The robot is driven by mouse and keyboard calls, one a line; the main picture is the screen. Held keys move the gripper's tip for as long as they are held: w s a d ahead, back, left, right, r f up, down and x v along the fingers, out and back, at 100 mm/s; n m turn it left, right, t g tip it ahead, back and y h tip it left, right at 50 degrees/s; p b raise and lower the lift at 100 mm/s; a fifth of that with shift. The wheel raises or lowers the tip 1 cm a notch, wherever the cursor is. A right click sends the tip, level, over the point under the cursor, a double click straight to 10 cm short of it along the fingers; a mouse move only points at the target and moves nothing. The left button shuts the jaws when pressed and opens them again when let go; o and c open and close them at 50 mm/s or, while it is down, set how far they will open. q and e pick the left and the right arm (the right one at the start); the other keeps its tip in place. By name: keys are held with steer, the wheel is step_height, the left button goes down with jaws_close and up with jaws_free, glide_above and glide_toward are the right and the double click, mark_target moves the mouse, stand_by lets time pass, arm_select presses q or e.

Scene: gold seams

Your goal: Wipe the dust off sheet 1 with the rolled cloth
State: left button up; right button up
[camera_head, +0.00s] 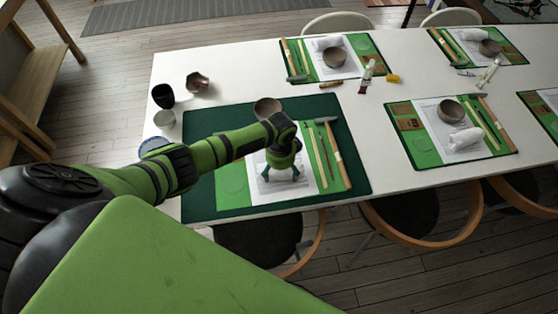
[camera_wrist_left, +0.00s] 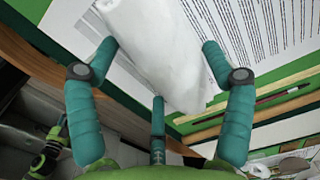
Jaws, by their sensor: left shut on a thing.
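My left gripper (camera_head: 281,174) points down over the printed white sheet (camera_head: 304,185) on the near place mat. In the left wrist view, its teal fingers (camera_wrist_left: 158,62) are closed around the rolled white cloth (camera_wrist_left: 150,30), which lies low over the sheet (camera_wrist_left: 262,28). I cannot tell whether the cloth touches the paper. The cloth is mostly hidden by the gripper in the head view. No dust can be made out on the sheet. My right gripper is not in view.
Wooden tools (camera_head: 333,152) lie right of the sheet, and a brown bowl (camera_head: 266,107) stands behind it on the dark green mat (camera_head: 203,121). Cups (camera_head: 163,96) stand at the left table edge. Other set places fill the right; chairs (camera_head: 430,222) line the front edge.

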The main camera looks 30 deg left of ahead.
arm_select(q)
steer(key=shift+s+d+f, duration=0.15)
steer(key=shift+s+d, duration=0.1)
steer(key=shift+s, duration=0.25)
steer(key=shift+w+a+f+b, duration=0.1)
steer(key=shift+w+a+b, duration=0.2)
steer(key=shift+w+b, duration=0.1)
steer(key=shift+w+a+b, duration=0.45)
steer(key=shift+w+a, duration=0.05)
steer(key=shift+w, duration=0.1)
steer(key=shift+w+a, duration=0.35)
steer(key=shift+w, duration=0.15)
steer(key=w+a+b, duration=0.1)
steer(key=w+b, duration=0.1)
steer(key=shift+w+a+b, duration=0.1)
steer(key=shift+a+b, duration=0.2)
steer(key=shift+a, duration=0.05)
steer(key=shift+w+a+r, duration=0.1)
steer(key=shift+w+r, duration=0.1)
steer(key=shift+w, duration=0.05)
steer(key=shift+r, duration=0.15)
